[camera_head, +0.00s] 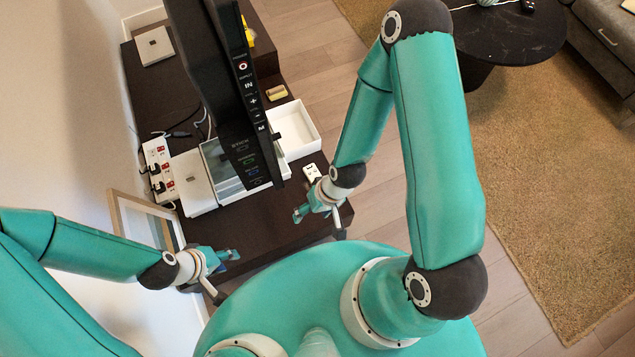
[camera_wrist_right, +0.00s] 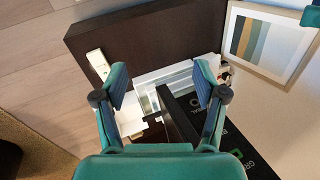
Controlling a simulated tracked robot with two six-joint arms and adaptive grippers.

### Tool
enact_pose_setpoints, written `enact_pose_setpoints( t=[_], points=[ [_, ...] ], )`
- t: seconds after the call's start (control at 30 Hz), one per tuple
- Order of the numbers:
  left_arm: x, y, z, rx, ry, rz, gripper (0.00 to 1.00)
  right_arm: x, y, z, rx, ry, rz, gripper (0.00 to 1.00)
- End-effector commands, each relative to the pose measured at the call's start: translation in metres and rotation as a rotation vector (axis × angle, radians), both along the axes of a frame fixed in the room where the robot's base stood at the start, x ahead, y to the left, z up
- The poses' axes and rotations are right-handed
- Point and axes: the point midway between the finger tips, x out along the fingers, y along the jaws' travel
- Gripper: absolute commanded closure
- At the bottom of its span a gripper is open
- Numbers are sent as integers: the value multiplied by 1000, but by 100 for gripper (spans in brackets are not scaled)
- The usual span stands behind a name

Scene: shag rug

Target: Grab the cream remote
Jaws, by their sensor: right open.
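The cream remote (camera_head: 311,173) lies on the dark cabinet top near its right edge in the head view, partly hidden by my right wrist. In the right wrist view the remote (camera_wrist_right: 98,64) lies just left of the left finger, outside the jaws. My right gripper (camera_head: 306,209) is open, and it also shows in the right wrist view (camera_wrist_right: 160,82) with nothing between its fingers. It is above the cabinet, apart from the remote. My left gripper (camera_head: 228,256) is over the cabinet's near left corner; I cannot tell whether it is open.
A large dark screen (camera_head: 225,80) stands over the cabinet (camera_head: 262,212). A white tray (camera_head: 297,130) is beyond the remote. A power strip (camera_head: 158,172) and a picture frame (camera_head: 150,222) are at the left. The near part of the cabinet top is clear.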

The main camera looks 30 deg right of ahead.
Motion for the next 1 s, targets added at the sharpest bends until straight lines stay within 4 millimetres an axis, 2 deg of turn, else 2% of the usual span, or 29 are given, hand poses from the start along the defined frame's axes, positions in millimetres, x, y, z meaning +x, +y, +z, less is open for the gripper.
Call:
enact_pose_setpoints(
  t=[0.03, 0.17, 0.27, 0.4, 0.5, 0.6, 0.73, 0.87, 1.0],
  points=[
    [0, 0, -18, 0, 0, 0, 60, 8, 0, -18, 3, -6, 6, 17],
    [0, 0, -57, 0, 0, 0, 60, 36, -3, -59, 10, -13, 41, 17],
    [0, 0, -98, 0, 1, 0, 60, 66, -10, -97, 2, -17, 79, 17],
    [0, 0, -157, 0, 1, 0, 60, 112, -32, -149, -49, -17, 137, 17],
    [0, 0, -196, 0, 1, 0, 60, 143, -55, -179, -110, -11, 169, 17],
    [0, 0, -228, 0, 0, 0, 60, 171, -80, -199, -183, -5, 186, 17],
    [0, 0, -258, 0, 0, 0, 60, 196, -109, -212, -270, 5, 191, 17],
    [0, 0, -273, 0, 0, 0, 60, 210, -129, -215, -328, 15, 187, 17],
    [0, 0, -278, 0, 0, 0, 60, 215, -137, -221, -352, 21, 185, 17]
  ],
)
